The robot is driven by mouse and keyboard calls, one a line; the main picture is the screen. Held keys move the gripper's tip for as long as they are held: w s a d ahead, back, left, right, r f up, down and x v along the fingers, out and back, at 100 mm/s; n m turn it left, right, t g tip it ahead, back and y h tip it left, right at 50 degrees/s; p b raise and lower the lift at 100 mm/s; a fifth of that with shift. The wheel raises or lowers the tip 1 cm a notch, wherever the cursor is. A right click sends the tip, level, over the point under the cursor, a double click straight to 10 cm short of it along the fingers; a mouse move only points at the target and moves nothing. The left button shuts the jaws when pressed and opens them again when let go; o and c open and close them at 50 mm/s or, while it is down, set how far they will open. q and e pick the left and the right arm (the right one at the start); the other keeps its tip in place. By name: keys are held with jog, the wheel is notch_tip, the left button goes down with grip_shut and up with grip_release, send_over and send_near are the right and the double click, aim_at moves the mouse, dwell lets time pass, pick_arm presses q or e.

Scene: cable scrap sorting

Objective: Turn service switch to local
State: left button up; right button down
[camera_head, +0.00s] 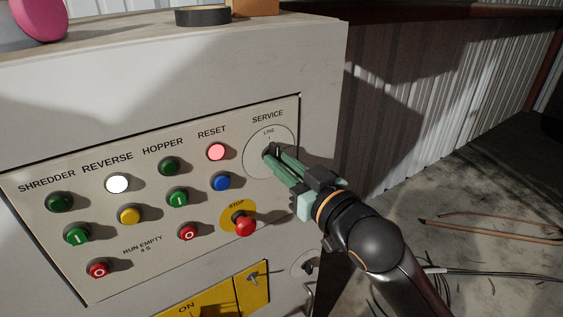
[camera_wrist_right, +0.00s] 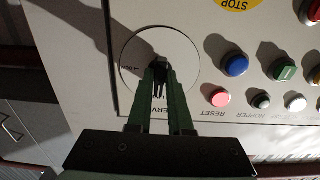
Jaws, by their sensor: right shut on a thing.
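The service switch (camera_head: 270,151) is a dark knob on a round light plate, below the word SERVICE at the panel's upper right. The word LINE shows at the top of its plate. My right gripper (camera_head: 273,155) has its green fingers at the knob, shut on it. In the right wrist view the fingers (camera_wrist_right: 160,72) close around the black knob (camera_wrist_right: 159,66). The fingers hide part of the knob and the plate's lower right, so I cannot read its exact pointing. My left gripper is not in view.
A red stop button (camera_head: 245,226) on a yellow disc sits just below the switch. A blue button (camera_head: 222,181) and a lit red reset button (camera_head: 217,152) are to its left. A roll of black tape (camera_head: 203,16) lies on the cabinet top. The floor at right has loose cables (camera_head: 490,229).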

jog(key=m+p, duration=0.2)
jog(key=m, duration=0.2)
jog(key=shift+p, duration=0.3)
dwell(0.3)
jog(key=m+p, duration=0.2)
jog(key=m, duration=0.2)
dwell(0.5)
